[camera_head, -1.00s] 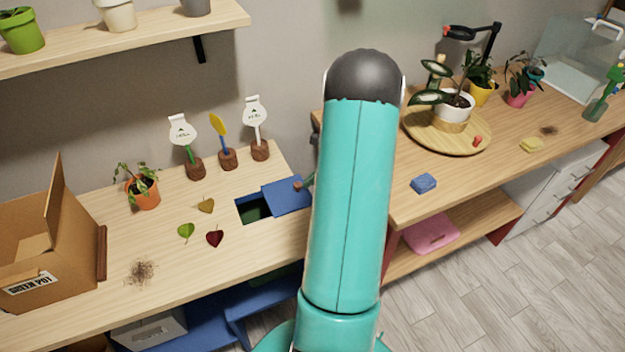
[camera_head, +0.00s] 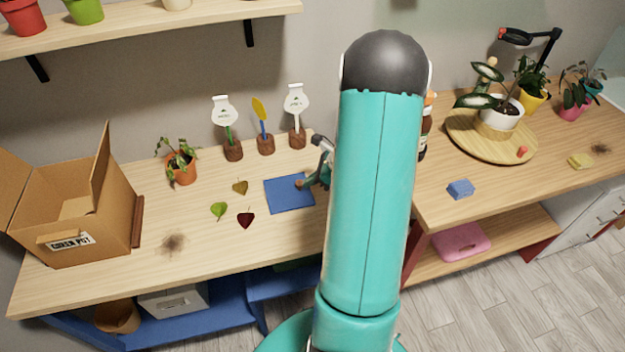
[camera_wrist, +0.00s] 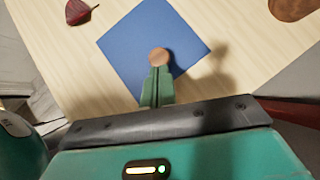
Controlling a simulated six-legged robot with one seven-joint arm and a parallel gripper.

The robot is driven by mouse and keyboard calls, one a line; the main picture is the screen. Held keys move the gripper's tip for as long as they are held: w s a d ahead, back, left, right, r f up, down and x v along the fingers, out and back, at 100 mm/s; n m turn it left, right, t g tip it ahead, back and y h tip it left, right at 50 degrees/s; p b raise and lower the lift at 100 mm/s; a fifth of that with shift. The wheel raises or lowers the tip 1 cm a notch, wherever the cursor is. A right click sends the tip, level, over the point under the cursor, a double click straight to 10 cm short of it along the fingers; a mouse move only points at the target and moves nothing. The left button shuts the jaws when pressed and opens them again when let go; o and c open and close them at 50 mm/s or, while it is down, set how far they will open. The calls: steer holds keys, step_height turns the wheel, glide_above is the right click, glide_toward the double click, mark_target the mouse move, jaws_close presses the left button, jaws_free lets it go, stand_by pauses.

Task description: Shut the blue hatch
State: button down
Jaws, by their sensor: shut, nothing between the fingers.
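The blue hatch (camera_head: 288,194) lies flat in the wooden worktop, and no dark opening shows around it in the head view. A round wooden knob (camera_head: 301,183) sits on it near its right side. In the wrist view the blue panel (camera_wrist: 130,50) fills the middle, with the knob (camera_wrist: 158,55) just beyond my fingertips. My gripper (camera_wrist: 157,72) is shut with its green fingers together, over the hatch at the knob. Whether the fingertips touch the knob I cannot tell. In the head view my gripper (camera_head: 318,176) is partly hidden behind my arm.
Left of the hatch lie several loose leaves (camera_head: 246,220). Behind stand plant markers (camera_head: 265,145) in wooden bases and an orange potted plant (camera_head: 183,168). A cardboard box (camera_head: 75,215) stands at the left. A blue sponge (camera_head: 460,189) lies on the right bench.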

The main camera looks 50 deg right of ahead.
steer(key=v, duration=1.4)
steer(key=w+a+r+n+g, duration=0.2)
steer(key=a+r+n, duration=0.35)
steer(key=a, duration=0.45)
steer(key=w+a+r+n+g, duration=0.15)
steer(key=a+r+n, duration=0.25)
steer(key=a+n, duration=0.4)
steer(key=s+a+r+n+t+h, duration=0.1)
steer(key=s+a+r+n+h, duration=0.1)
steer(key=a+n, duration=0.6)
steer(key=s+a+r+n+t+h, duration=0.1)
steer(key=s+a+r+n+h, duration=0.1)
steer(key=s+a+r+n, duration=0.3)
steer(key=a+n, duration=0.3)
steer(key=a, duration=0.3)
steer(key=shift+s, duration=0.2)
